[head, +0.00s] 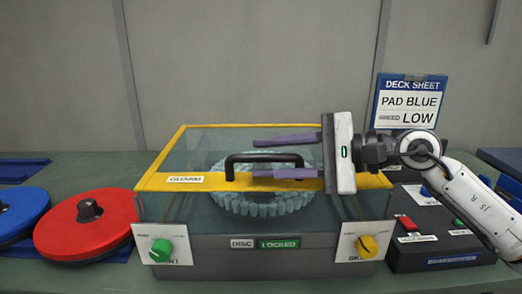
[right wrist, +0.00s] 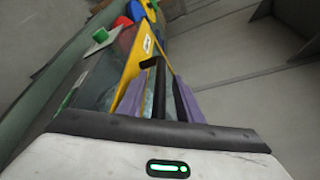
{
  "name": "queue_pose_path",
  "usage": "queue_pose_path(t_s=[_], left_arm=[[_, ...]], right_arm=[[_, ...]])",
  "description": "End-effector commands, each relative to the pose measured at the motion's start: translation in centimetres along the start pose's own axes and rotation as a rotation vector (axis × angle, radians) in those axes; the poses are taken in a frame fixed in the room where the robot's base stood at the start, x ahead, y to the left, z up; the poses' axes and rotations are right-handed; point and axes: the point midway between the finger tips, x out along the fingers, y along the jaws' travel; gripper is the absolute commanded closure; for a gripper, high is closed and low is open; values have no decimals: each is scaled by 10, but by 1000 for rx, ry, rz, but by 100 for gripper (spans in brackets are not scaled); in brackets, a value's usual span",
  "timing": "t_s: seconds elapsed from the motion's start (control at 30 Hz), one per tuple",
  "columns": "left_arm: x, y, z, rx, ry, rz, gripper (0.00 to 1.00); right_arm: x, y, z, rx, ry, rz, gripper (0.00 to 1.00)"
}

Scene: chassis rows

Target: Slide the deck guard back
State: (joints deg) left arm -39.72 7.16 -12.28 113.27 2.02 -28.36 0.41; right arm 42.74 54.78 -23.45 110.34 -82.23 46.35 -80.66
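The deck guard (head: 160,182) is a clear cover with a yellow frame over a machine in the middle of the head view. Its black bar handle (head: 240,158) stands on the front yellow strip, which carries a GUARD label. My right gripper (head: 256,157) comes in from the right, its two purple fingers apart, one behind and one in front of the handle. In the right wrist view the handle (right wrist: 159,95) lies between the fingers, with gaps visible on both sides. Under the guard is a toothed blue-grey disc (head: 265,207). My left gripper is not in view.
A green knob (head: 161,250) and a yellow knob (head: 368,246) flank a green LOCKED display (head: 280,244). Red (head: 90,228) and blue (head: 20,212) pads lie left. A black control box (head: 430,245) and a deck sheet sign (head: 409,101) reading PAD BLUE, LOW stand right.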

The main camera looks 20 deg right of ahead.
Motion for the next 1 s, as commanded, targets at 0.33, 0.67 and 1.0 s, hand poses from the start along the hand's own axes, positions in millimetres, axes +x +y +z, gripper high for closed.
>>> queue_pose_path(t_s=[0.33, 0.67, 1.0], left_arm=[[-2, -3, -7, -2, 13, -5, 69], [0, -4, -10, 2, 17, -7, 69], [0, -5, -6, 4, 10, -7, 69]], right_arm=[[18, 0, 0, 0, 1, 0, 67], [18, 0, 0, 0, 1, 0, 100], [22, -2, -2, 1, -4, 1, 100]])
